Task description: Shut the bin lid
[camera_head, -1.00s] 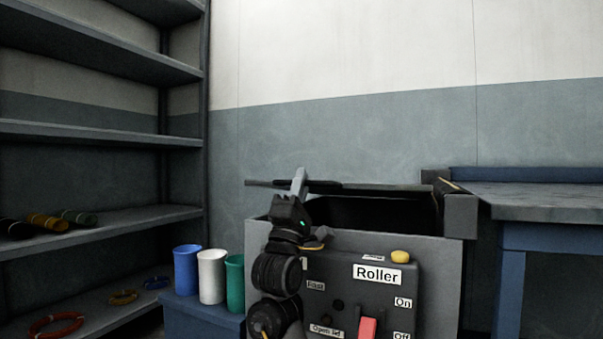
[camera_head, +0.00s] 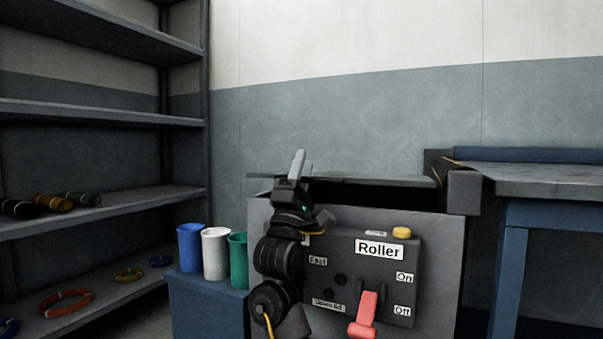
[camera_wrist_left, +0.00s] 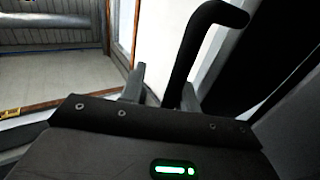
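The bin (camera_head: 400,197) is a grey box, right of centre in the head view. Its thin dark lid (camera_head: 385,180) lies nearly level above the front rim, with a dark gap below it. My left gripper (camera_head: 299,163) is at the left part of the lid, fingers pointing up. In the left wrist view, a black bent bar (camera_wrist_left: 193,48), seemingly the lid's handle, rises between the two spread fingers of my left gripper (camera_wrist_left: 162,90), closer to the right one. Contact with it cannot be told. My right gripper is not in view.
A control box (camera_head: 350,262) labelled Roller, with a red lever (camera_head: 367,308) and yellow button (camera_head: 401,232), is on the bin's front. Blue, white and green cups (camera_head: 215,253) stand left. Shelves (camera_head: 100,220) are further left; a blue-legged table (camera_head: 550,180) is right.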

